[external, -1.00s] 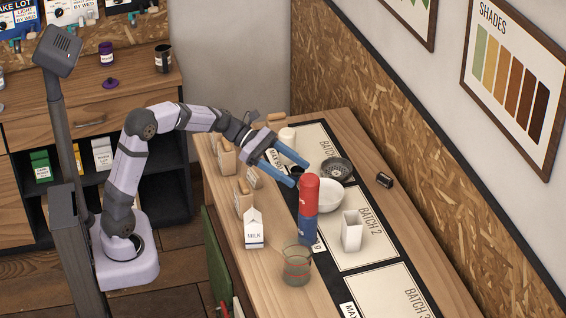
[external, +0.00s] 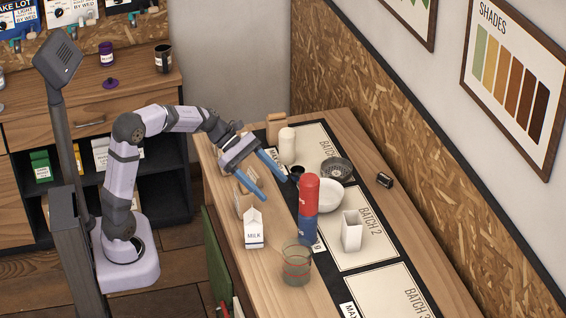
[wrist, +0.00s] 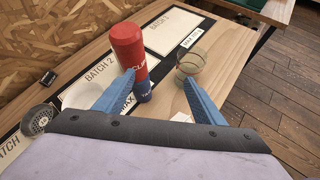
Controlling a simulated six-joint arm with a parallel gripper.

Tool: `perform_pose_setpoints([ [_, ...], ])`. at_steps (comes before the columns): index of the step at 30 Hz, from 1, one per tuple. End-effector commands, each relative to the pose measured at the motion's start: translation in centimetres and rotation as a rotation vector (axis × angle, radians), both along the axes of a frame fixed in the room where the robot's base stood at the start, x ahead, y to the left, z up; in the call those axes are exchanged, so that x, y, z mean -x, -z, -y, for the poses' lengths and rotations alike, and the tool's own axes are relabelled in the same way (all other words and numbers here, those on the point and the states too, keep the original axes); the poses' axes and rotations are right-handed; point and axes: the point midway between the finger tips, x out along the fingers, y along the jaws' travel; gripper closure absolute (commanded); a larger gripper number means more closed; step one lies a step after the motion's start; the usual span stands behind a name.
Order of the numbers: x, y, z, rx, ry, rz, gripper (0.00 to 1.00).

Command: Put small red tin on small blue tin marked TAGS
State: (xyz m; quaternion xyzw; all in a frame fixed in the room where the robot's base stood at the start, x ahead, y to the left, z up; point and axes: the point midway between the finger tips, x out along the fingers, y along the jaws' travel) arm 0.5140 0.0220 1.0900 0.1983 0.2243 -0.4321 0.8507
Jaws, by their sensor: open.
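The small red tin (external: 309,189) stands upright on top of the small blue tin (external: 307,229) on the table, the two stacked in line. In the wrist view the red tin (wrist: 128,46) also sits above the blue tin (wrist: 142,88), whose marking is only partly readable. My gripper (external: 275,188) is open and empty, with its blue fingers pointing toward the stack from the left and apart from it. In the wrist view the fingertips (wrist: 160,85) are spread, with the stack beyond the left finger.
A glass beaker (external: 297,265), a milk carton (external: 254,229), a white square container (external: 351,231) and a white bowl (external: 327,196) stand near the stack. A dark mesh bowl (external: 336,170) and a white cylinder (external: 287,146) are farther back. The Batch 3 mat (external: 385,292) is clear.

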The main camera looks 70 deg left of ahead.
Motion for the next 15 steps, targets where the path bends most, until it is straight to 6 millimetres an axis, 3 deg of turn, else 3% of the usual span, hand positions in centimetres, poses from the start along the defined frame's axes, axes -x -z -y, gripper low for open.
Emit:
perform_pose_setpoints([
  [3, 4.5, 5.0, 3.3, -0.243, 0.248, 0.005, 0.37],
  [6, 9.0, 9.1, 4.7, -0.461, 0.514, 0.036, 0.37],
  [12, 17.3, 15.0, 4.7, -0.828, 1.129, 0.166, 0.37],
  [15, 20.3, 16.9, 3.9, -0.955, 1.427, 0.253, 0.37],
])
